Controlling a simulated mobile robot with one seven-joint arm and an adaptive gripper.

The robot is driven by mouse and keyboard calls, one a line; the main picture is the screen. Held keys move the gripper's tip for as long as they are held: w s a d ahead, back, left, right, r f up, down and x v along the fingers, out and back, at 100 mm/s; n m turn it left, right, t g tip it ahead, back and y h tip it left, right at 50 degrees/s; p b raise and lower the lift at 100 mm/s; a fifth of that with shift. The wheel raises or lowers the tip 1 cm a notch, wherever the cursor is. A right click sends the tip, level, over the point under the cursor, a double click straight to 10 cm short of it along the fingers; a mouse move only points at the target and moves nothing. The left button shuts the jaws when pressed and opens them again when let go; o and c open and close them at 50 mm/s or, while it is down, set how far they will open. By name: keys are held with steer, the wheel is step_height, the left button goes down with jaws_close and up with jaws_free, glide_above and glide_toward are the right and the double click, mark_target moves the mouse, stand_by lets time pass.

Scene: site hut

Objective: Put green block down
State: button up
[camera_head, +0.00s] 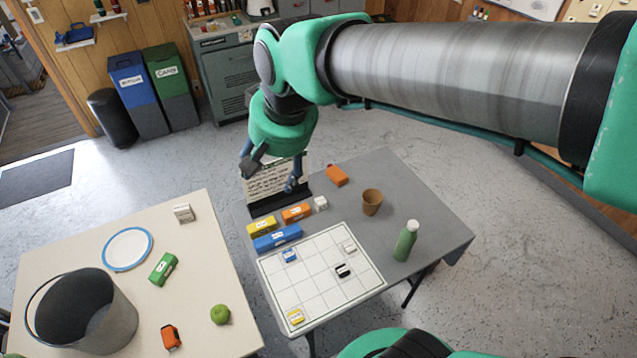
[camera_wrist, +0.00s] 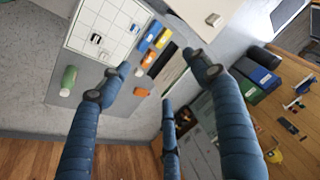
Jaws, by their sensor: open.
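The green block (camera_head: 163,268) lies on the cream table (camera_head: 211,266) at the left, between the blue-rimmed plate and the green apple. I do not make it out in the wrist view. My gripper (camera_head: 271,172) is open and empty, in the air near the far left edge of the grey table (camera_head: 430,211), well apart from the green block. In the wrist view my gripper (camera_wrist: 160,80) shows its fingers spread wide, with nothing between them.
The cream table also holds a bucket (camera_head: 84,316), a plate (camera_head: 127,249), an apple (camera_head: 220,314), a white block (camera_head: 183,212) and an orange toy (camera_head: 170,336). The grey table holds a gridded board (camera_head: 318,275), blocks, a cup (camera_head: 371,202) and a green bottle (camera_head: 405,241).

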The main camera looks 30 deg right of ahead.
steer(key=s+d+n+t, duration=0.1)
steer(key=s+d, duration=0.5)
steer(key=s, duration=0.6)
steer(key=shift+s+f+n+h, duration=0.3)
steer(key=shift+s+n+h, duration=0.1)
steer(key=shift+n, duration=0.1)
